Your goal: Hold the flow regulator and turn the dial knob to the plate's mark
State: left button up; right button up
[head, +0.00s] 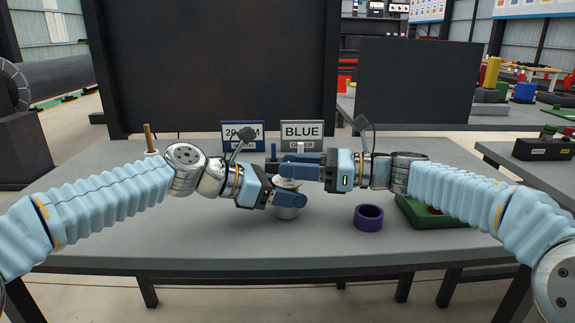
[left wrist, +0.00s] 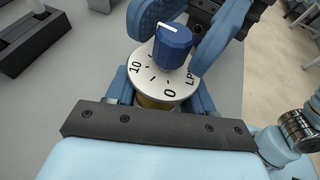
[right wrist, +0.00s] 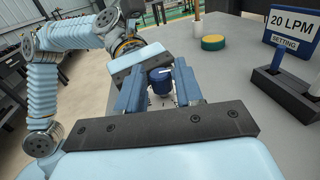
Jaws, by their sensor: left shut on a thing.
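The plate shows tick marks, "10", "0" and part of "LPM". A blue dial knob (left wrist: 173,47) with a white line stands on it; the line points to the upper left in the left wrist view. My left gripper (head: 288,197) is shut on the regulator's body. My right gripper (right wrist: 160,85) is open, with one finger on each side of the knob and gaps visible. The sign "20 LPM SETTING" (right wrist: 294,28) stands behind.
A "BLUE" sign (head: 301,131) stands at the table's back. A purple ring (head: 368,218) and a green tray (head: 415,214) lie to the right. A dark slotted block (right wrist: 290,93) and a yellow-green disc (right wrist: 213,42) also sit on the table. The front left of the table (head: 150,240) is clear.

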jog(key=shift+w+a, duration=0.2)
jog(key=shift+a, duration=0.65)
grip_shut()
jog(key=shift+t, duration=0.3)
jog(key=m+t+h, duration=0.2)
jog(key=m+t, duration=0.1)
jog(key=t, duration=0.2)
jog(key=shift+r+m, duration=0.1)
jog(key=shift+m, duration=0.3)
jog(key=m+t+h, duration=0.3)
jog(key=t, duration=0.1)
jog(key=shift+r, duration=0.15)
jog(key=shift+d+m+h, duration=0.1)
jog(key=shift+m+h, duration=0.3)
jog(key=shift+h, duration=0.1)
jog(key=shift+t, duration=0.3)
